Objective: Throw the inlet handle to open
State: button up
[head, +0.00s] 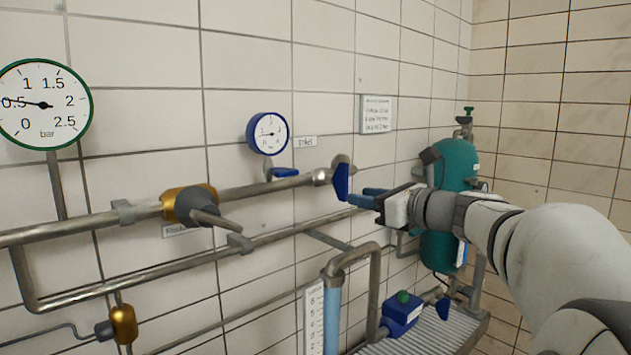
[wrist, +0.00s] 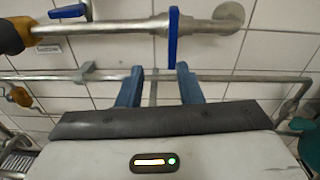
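The inlet handle (head: 341,182) is a flat blue lever on the upper steel pipe, near its wall end, below and right of the "Inlet" label (head: 305,142). It stands crosswise to the pipe. In the wrist view the blue lever (wrist: 172,40) shows nearly edge-on, hanging in front of the pipe. My gripper (head: 361,195) is just right of and slightly below the lever in the head view. In the wrist view its two blue fingers (wrist: 160,68) are apart and empty, with the lever's lower end just beyond the tips, nearer the right finger. Contact cannot be told.
A blue-rimmed gauge (head: 267,134) has a small blue lever (head: 285,173) under it. A brass valve with a grey handle (head: 215,220) sits left on the pipe. A lower pipe (wrist: 240,77) runs behind my fingers. A teal tank (head: 455,165) stands right, behind my gripper.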

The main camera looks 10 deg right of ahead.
aim_at(347, 181)
jog(key=shift+w+d+r+m+t, duration=0.2)
jog(key=shift+w+r+m+t, duration=0.1)
jog(key=shift+w+r, duration=0.15)
jog(key=shift+w+d+r+m+t, duration=0.2)
jog(key=shift+w+r+m, duration=0.1)
jog(key=shift+w+r, duration=0.1)
jog(key=p+x, duration=0.1)
jog(key=x, duration=0.6)
jog(key=shift+a, duration=0.15)
jog(key=shift+f, duration=0.1)
grip_shut()
